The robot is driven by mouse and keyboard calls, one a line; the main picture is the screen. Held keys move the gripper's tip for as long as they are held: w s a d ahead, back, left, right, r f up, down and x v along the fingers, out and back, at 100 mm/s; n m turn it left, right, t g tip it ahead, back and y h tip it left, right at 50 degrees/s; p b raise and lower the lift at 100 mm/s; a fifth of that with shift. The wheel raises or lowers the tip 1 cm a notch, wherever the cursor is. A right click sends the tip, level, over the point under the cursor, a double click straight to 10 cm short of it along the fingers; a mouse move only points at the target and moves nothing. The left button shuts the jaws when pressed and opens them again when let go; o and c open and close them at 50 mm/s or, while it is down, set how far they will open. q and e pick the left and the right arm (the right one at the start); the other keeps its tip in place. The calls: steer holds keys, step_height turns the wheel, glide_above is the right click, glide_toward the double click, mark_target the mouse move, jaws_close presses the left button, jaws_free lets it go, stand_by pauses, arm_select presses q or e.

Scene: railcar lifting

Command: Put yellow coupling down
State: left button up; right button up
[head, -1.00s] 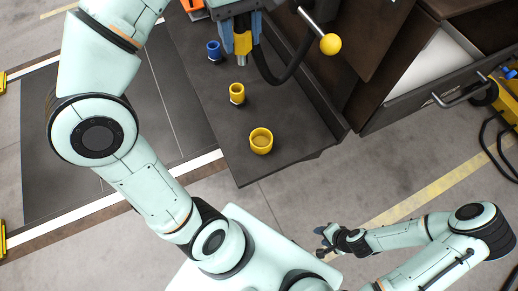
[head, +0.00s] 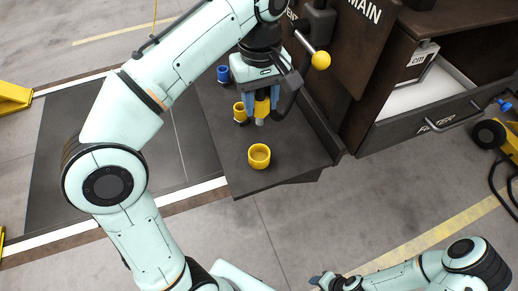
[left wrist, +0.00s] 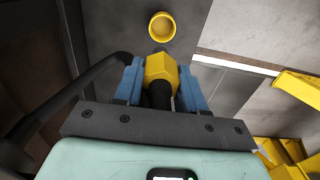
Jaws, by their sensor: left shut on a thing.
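My left gripper (head: 262,108) has its blue fingers shut on a yellow coupling (head: 262,104), with a grey tip pointing down over the dark shelf (head: 285,165). In the left wrist view the coupling (left wrist: 160,70) sits between both fingers (left wrist: 160,82), with a black hose end behind it. A round yellow cup (head: 259,156) stands on the shelf, nearer the front; it also shows in the left wrist view (left wrist: 162,26), apart from the coupling. A smaller yellow holder (head: 240,111) stands just left of the gripper. My right gripper (head: 326,281) is small at the bottom edge.
A blue holder (head: 223,74) stands at the back left of the shelf. A lever with a yellow ball (head: 320,60) and a black hose are right of the gripper. A dark cabinet with an open drawer (head: 425,125) is at right. The shelf's front right is clear.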

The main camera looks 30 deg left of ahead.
mark_target(259, 124)
arm_select(q)
steer(key=f, duration=0.3)
steer(key=f+b, duration=0.1)
steer(key=f, duration=0.2)
steer(key=f+b, duration=0.1)
steer(key=f, duration=0.3)
steer(key=shift+s, duration=0.3)
steer(key=shift+f+b, duration=0.8)
steer(key=shift+f, duration=1.55)
arm_select(e)
steer(key=s+f, duration=0.4)
steer(key=f, duration=0.1)
steer(key=shift+s+f+g, duration=0.3)
steer(key=shift+s+f, duration=0.05)
arm_select(q)
steer(key=shift+f, duration=0.2)
steer(key=o, duration=1.2)
arm_select(e)
steer(key=shift+f, duration=0.1)
arm_select(q)
steer(key=shift+r, duration=0.15)
step_height(259, 124, up, 12)
steer(key=p, duration=0.3)
steer(key=shift+r, duration=0.1)
arm_select(e)
steer(key=w+r, duration=0.1)
steer(key=r, duration=0.1)
steer(key=w+r, duration=0.2)
steer(key=shift+w+r, duration=0.1)
steer(key=shift+r, duration=0.2)
